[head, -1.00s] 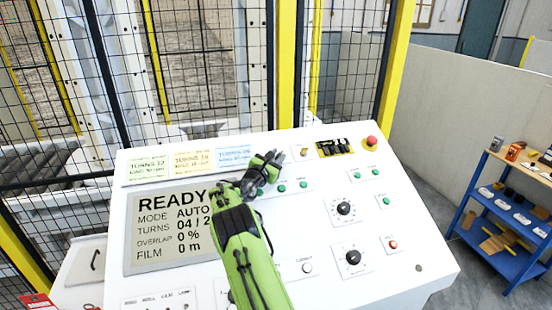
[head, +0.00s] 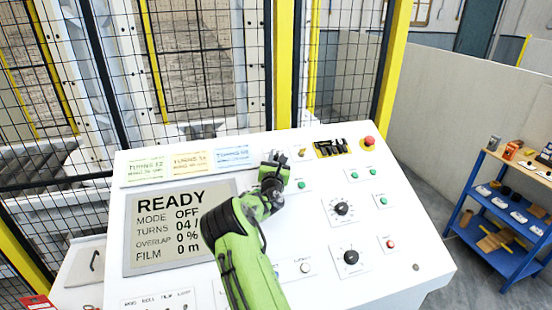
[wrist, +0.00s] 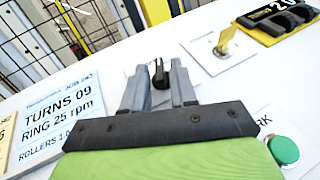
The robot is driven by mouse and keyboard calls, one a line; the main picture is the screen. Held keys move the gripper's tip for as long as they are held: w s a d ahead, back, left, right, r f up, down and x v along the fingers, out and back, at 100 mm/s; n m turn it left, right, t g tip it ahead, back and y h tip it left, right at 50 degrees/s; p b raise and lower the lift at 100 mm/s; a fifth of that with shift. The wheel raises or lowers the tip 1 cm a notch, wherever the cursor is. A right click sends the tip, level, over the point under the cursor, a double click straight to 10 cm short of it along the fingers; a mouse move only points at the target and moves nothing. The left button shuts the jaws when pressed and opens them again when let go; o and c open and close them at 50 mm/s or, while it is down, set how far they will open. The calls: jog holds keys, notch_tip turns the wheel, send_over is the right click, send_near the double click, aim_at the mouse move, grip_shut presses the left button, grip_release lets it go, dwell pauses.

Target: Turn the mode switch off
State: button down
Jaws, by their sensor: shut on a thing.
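My gripper (head: 277,160) is at the upper middle of the white control panel. In the wrist view my gripper (wrist: 158,88) has its two grey fingers closed on a small black switch knob (wrist: 158,73), which I take to be the mode switch. My gripper hides the knob and its label in the head view. The panel display (head: 168,232) reads READY, MODE OFF, with the right ends of some lower lines hidden by my arm.
A yellow key switch (wrist: 226,42) is right of my gripper, with a yellow-backed black device (head: 331,148) and a red mushroom button (head: 369,142) beyond. A green button (wrist: 284,150) is close by. Black dials (head: 341,208) lie lower right. Job cards (head: 232,156) are left.

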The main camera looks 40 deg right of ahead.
jog(key=c, duration=1.2)
grip_release()
jog(key=shift+a, duration=0.1)
jog(key=b+v, duration=0.5)
jog(key=v, duration=1)
jog(key=shift+f, duration=0.2)
jog(key=shift+s+a+r, duration=0.15)
jog(key=shift+a, duration=0.1)
